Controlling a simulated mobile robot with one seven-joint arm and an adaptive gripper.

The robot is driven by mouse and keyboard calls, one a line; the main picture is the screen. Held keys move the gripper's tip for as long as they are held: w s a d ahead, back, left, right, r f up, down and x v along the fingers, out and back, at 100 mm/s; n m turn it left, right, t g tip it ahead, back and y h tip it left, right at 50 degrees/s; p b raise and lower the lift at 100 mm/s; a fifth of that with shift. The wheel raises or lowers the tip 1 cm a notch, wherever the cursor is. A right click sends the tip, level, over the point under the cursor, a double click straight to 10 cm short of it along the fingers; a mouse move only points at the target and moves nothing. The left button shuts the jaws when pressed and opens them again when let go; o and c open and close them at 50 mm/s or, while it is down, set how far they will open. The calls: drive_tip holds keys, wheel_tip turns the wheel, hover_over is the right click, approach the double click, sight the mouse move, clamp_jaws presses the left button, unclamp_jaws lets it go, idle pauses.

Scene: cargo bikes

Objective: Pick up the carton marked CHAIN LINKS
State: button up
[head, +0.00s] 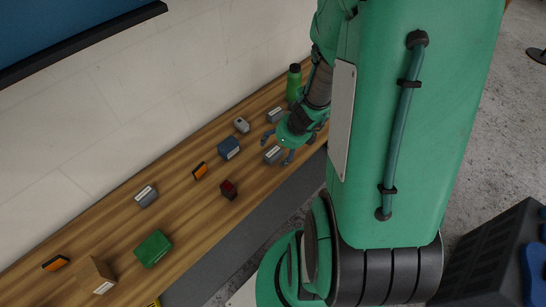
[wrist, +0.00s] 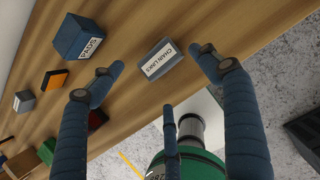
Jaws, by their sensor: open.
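The carton marked CHAIN LINKS (wrist: 162,60) is a small grey box with a white label, lying on the wooden bench top. In the wrist view it sits ahead of and between the two finger tips of my gripper (wrist: 160,65), with a gap on both sides. My gripper is open and empty. In the head view, my gripper (head: 279,147) is over the bench, close to a grey carton (head: 272,155) with a white label, which looks like the same one. Its print is too small to read there.
A dark blue box (wrist: 80,37) lies left of the carton, with an orange-and-black item (wrist: 55,78) and a dark red box (wrist: 96,119) nearby. In the head view, another grey carton (head: 276,115) and a green bottle (head: 294,82) stand behind my gripper. The wall borders the bench's far side.

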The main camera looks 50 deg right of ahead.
sight(275, 153)
drive_tip(key=shift+f, duration=0.1)
idle(0.3)
drive_tip(key=shift+d+b+x, duration=0.2)
drive_tip(key=shift+b+x, duration=1.25)
drive_tip(key=shift+x, duration=1.15)
drive_tip(key=c, duration=1.5)
drive_tip(key=shift+c, duration=0.2)
